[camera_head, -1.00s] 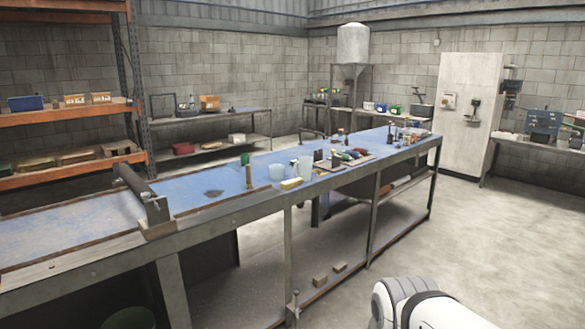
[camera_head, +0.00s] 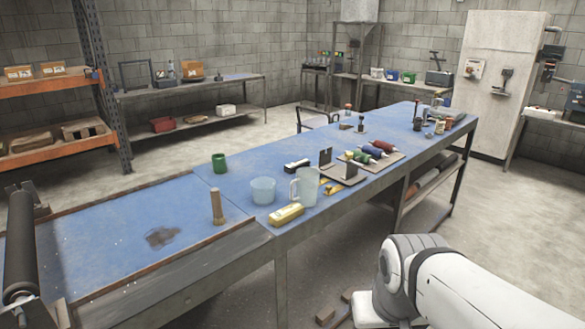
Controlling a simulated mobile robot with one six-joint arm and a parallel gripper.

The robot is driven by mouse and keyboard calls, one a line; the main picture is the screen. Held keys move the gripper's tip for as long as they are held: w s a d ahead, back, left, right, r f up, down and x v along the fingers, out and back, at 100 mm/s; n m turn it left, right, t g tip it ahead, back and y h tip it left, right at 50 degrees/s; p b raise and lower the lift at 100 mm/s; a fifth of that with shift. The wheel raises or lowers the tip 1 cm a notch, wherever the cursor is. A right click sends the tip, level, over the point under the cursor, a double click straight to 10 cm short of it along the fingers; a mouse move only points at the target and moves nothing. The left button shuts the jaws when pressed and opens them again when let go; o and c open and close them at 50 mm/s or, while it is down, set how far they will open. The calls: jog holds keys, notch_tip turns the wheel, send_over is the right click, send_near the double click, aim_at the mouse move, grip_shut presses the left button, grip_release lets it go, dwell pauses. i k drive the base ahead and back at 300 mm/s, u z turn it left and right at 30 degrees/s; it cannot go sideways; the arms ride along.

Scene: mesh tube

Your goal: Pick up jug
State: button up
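The jug (camera_head: 307,187) is a pale, translucent vessel with a handle on its left side. It stands upright on the blue-topped workbench (camera_head: 115,217), near the front edge. A pale translucent bowl or cup (camera_head: 263,191) stands to its left, and a yellow block-like item (camera_head: 286,214) lies just in front of it. My white arm shows at the lower right, apart from the bench. My gripper is out of view.
A green cup (camera_head: 219,163) and a upright brush-like wooden item (camera_head: 217,207) stand left of the jug. Dark metal plates (camera_head: 345,171) and several coloured spools (camera_head: 371,152) lie to its right. A black roller (camera_head: 20,245) is at the far left.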

aim_at(307, 180)
jog(key=u, duration=0.15)
jog(key=i, duration=1.05)
jog(key=u, duration=0.05)
